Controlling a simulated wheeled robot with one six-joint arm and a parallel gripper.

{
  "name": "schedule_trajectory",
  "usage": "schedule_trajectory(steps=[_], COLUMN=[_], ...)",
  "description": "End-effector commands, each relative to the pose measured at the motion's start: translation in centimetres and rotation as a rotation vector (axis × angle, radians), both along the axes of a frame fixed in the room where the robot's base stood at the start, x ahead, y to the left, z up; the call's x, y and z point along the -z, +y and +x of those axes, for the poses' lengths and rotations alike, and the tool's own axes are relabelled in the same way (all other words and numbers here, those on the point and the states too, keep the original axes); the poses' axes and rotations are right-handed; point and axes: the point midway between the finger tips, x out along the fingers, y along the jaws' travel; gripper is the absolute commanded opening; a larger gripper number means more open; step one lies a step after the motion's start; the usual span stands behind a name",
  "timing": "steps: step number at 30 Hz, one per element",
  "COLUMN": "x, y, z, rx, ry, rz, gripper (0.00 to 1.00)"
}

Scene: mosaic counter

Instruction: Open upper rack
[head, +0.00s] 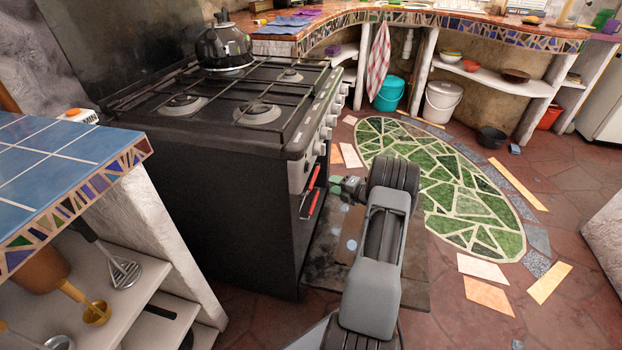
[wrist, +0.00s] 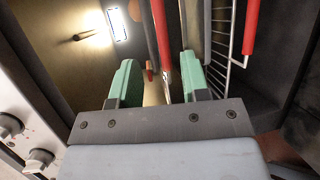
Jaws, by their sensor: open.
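The black stove's oven stands open at the front in the head view. The upper rack's red handle (head: 311,178) shows at the oven mouth, above a second red handle. In the wrist view the upper rack's handle (wrist: 160,35) runs between the green fingertips of my gripper (wrist: 157,65), with space on either side. My gripper (head: 345,187) is open at the oven front in the head view. I cannot tell how far the handle reaches between the fingers.
The lower red handle (wrist: 250,25) is right of my gripper in the wrist view. Stove knobs (wrist: 40,160) are at lower left. The lowered oven door (head: 345,245) lies under my arm. A kettle (head: 224,45) stands on the stove. Open floor (head: 570,230) lies to the right.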

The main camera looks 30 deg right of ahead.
Motion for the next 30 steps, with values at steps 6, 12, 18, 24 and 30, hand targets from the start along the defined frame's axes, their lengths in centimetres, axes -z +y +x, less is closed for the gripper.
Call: schedule_trajectory(steps=[6, 12, 18, 24, 30], x=[1.2, 1.7, 1.9, 2.0, 1.9], y=[1.1, 2.2, 2.9, 3.2, 3.3], z=[3.9, 7.1, 9.1, 9.8, 9.9], rx=[0.004, 0.004, 0.004, 0.004, 0.004], ry=[0.001, 0.001, 0.0, 0.001, 0.001], rz=[0.0, 0.0, 0.0, 0.001, 0.001], gripper=[0.42, 0.42, 0.42, 0.42, 0.42])
